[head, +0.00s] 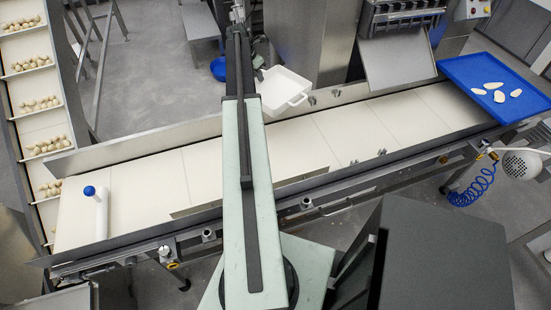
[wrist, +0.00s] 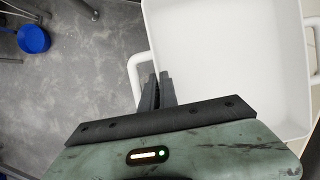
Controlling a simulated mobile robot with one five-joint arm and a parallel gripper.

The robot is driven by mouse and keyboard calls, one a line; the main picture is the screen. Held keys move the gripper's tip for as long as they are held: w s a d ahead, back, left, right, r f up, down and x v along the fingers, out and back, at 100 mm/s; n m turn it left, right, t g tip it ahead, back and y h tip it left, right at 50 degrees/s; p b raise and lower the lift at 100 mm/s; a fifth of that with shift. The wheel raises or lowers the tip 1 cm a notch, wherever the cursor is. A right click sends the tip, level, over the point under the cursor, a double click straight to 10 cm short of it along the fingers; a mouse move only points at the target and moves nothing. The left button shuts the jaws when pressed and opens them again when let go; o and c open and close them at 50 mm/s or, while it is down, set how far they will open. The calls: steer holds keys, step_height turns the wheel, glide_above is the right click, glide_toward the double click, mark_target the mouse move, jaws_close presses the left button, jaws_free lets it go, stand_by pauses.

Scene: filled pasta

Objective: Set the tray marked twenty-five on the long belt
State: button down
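A white two-handled tray (head: 287,86) is in the air behind the middle of the long belt (head: 300,146), overlapping its back wall in the head view. It looks empty, and I can read no number on it. In the wrist view the tray (wrist: 235,60) fills the upper right, with its near handle (wrist: 133,72) beside my fingers. My gripper (wrist: 160,92) has its fingers close together at the tray's left rim and appears shut on it. The exact contact is partly hidden. In the head view my gripper (head: 259,76) is at the tray's left side.
A blue tray (head: 462,68) with several pale pieces lies at the belt's right end. A white post with a blue knob (head: 89,191) is at the left end. A shelved conveyor (head: 30,74) with pale balls rises at left. The middle of the belt is clear.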

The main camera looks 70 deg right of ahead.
mark_target(266, 107)
steer(key=s+a+f+m+b, duration=0.1)
steer(key=s+a, duration=0.1)
steer(key=a, duration=0.2)
steer(key=s+a+f+m+g+b, duration=0.1)
steer(key=s+a+f+m, duration=0.1)
steer(key=s+a, duration=0.1)
steer(key=s+a+f+m+y+b, duration=0.1)
steer(key=s+a+f+m+b, duration=0.1)
steer(key=a, duration=0.2)
steer(key=shift+s+a+g, duration=0.15)
steer(key=shift+a+g, duration=0.15)
steer(key=shift+s+a, duration=0.2)
steer(key=shift+a, duration=0.1)
step_height(266, 107, down, 10)
steer(key=b, duration=1)
steer(key=shift+d+f, duration=0.1)
steer(key=shift+f, duration=0.15)
steer(key=shift+r, duration=0.25)
steer(key=shift+f, duration=0.2)
steer(key=c, duration=1.6)
jaws_free()
steer(key=shift+c, duration=0.2)
steer(key=shift+r, duration=0.1)
